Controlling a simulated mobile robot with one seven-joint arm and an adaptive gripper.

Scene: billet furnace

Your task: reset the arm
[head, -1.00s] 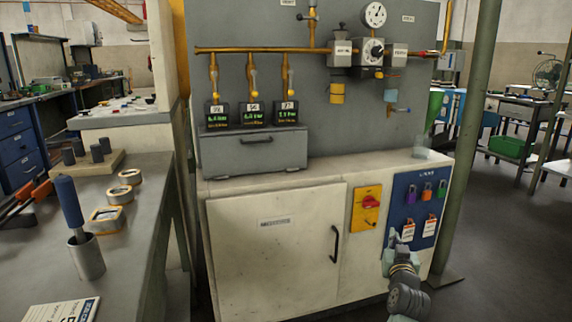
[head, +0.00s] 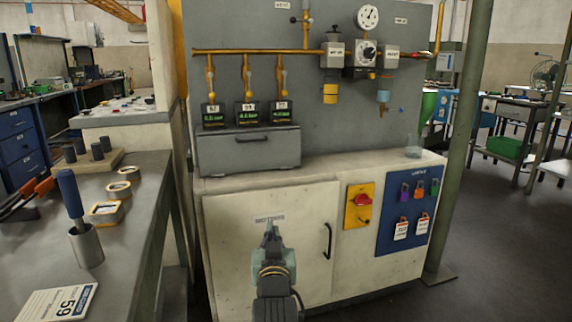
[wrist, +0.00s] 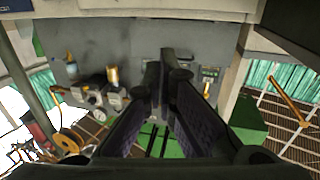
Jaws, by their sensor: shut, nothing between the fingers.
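My gripper (head: 270,232) is in the lower middle of the head view, in front of the white cabinet door (head: 240,272). Its fingers are shut and point up, with nothing between them. In the wrist view the dark fingers (wrist: 166,80) come together at the tips and hold nothing. The gripper appears apart from the cabinet, though the gap is hard to judge. My arm hides part of the cabinet door and its label.
A workbench (head: 130,215) with a metal cup (head: 86,246) stands at the left. A grey panel with pipes and a gauge (head: 367,17) rises behind the cabinet. A red rotary switch (head: 363,200), a padlock board (head: 408,215) and a green post (head: 465,140) are at the right.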

